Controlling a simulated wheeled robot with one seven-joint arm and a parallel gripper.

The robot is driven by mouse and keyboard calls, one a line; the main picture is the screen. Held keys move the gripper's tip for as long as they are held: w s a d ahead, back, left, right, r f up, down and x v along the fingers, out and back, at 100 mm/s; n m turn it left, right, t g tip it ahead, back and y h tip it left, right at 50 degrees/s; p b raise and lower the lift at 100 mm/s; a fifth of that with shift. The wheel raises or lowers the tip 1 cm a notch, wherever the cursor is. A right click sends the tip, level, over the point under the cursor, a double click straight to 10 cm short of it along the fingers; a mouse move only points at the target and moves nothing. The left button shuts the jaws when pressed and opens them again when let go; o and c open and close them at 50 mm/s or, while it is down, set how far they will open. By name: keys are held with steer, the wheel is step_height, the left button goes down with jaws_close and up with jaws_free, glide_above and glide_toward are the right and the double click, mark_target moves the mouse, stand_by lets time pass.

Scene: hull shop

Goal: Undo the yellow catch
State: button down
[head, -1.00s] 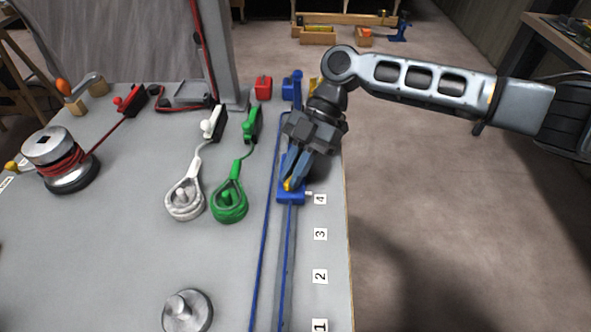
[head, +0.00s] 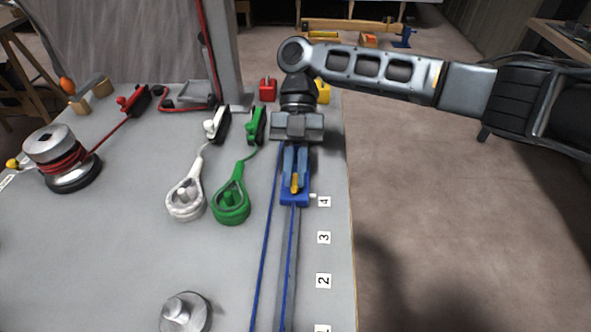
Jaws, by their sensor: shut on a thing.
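The yellow catch (head: 295,186) is a small upright piece on the blue slider block (head: 296,201), which sits on the rail beside the label 4. My gripper (head: 295,178) reaches down over the block from behind. Its two blue fingers stand on either side of the catch and are shut on it. The fingers hide part of the catch and the block.
A red winch drum (head: 52,146) stands at far left. A bare metal drum (head: 185,312) is at the front. The number labels (head: 324,237) run along the right edge.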

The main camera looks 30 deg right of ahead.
steer(key=shift+f, duration=0.3)
steer(key=c, duration=1.2)
jaws_free()
steer(key=shift+o, duration=0.2)
steer(key=shift+r, duration=0.15)
steer(key=shift+r, duration=0.25)
steer(key=r, duration=0.3)
steer(key=shift+d+r, duration=0.2)
steer(key=shift+r, duration=0.2)
steer(key=s+d+r, duration=0.6)
steer(key=d, duration=0.3)
steer(key=shift+d+r, duration=0.3)
steer(key=shift+d, duration=0.05)
